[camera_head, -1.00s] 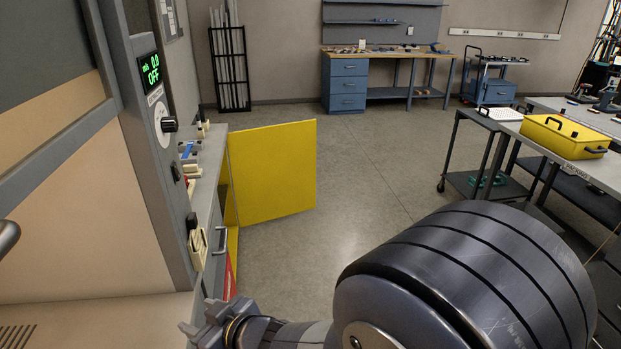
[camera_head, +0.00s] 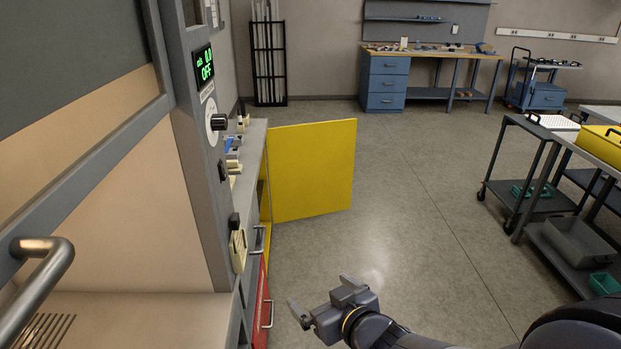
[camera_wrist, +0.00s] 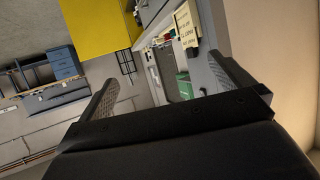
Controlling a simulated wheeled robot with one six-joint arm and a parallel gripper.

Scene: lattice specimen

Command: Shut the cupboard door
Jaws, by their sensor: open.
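The yellow cupboard door (camera_head: 312,172) stands open at the left-middle of the head view, swung out from the cabinet front over the floor. A strip of the yellow cupboard (camera_head: 265,206) shows at its hinge side, under the grey counter. My gripper (camera_head: 318,299) is open and empty, nearer to me than the door and apart from it, lower in the picture. In the wrist view the door (camera_wrist: 97,25) is at the top, beyond the two spread fingers of my gripper (camera_wrist: 166,88). The cupboard's inside is mostly hidden.
A red drawer front (camera_head: 260,302) with a handle is left of my gripper. A fume hood with a grey handle (camera_head: 42,275) is at the near left. A dark trolley (camera_head: 530,175) stands right. The floor (camera_head: 420,220) between is clear.

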